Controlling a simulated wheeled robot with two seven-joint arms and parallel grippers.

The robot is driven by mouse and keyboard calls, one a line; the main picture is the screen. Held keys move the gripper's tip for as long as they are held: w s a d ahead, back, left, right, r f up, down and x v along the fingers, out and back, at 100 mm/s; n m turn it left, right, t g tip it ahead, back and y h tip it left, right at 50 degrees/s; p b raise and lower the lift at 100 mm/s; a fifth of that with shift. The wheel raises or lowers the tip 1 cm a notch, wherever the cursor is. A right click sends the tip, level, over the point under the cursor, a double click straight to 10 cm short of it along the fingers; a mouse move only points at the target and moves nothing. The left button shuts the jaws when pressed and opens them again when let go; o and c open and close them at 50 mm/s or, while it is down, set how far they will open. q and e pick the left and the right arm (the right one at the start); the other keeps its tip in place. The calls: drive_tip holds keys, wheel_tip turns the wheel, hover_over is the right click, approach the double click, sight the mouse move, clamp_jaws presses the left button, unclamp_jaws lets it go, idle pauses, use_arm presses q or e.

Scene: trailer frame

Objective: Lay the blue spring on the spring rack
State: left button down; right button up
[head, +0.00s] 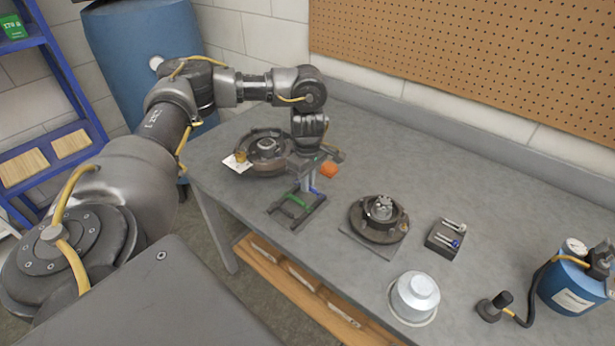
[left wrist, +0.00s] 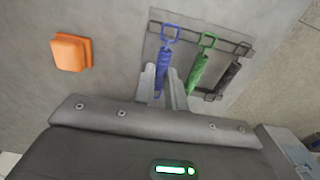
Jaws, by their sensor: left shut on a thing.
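The spring rack (head: 275,211) is a dark frame on the bench, below my left gripper. In the left wrist view the rack (left wrist: 152,27) holds a green spring (left wrist: 201,62) and a dark spring (left wrist: 229,76). The blue spring (left wrist: 168,52) is between the fingers of my left gripper (left wrist: 166,88), beside the green spring and parallel to it. Its hooked end overlaps the rack's left bar end; I cannot tell whether it touches. In the head view my left gripper (head: 308,184) points down at the rack's far right corner, with a bit of blue (head: 314,191) showing. My right gripper is out of view.
An orange block (head: 328,170) lies close to my left gripper. A brake drum (head: 267,147) with a white tag is behind the rack. A hub (head: 379,221), a bolt holder (head: 445,242), a silver cap (head: 414,296) and a blue canister (head: 572,285) stand to the right.

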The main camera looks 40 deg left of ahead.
use_arm(q)
drive_tip(key=shift+f, duration=0.35)
idle(0.5)
idle(0.6)
drive_tip(key=shift+f, duration=0.2)
idle(0.4)
drive_tip(key=c, duration=1.4)
unclamp_jaws()
drive_tip(key=c, duration=0.3)
wheel_tip(320, 180, up, 7)
drive_tip(key=p, duration=0.7)
drive_tip(key=shift+p, duration=0.3)
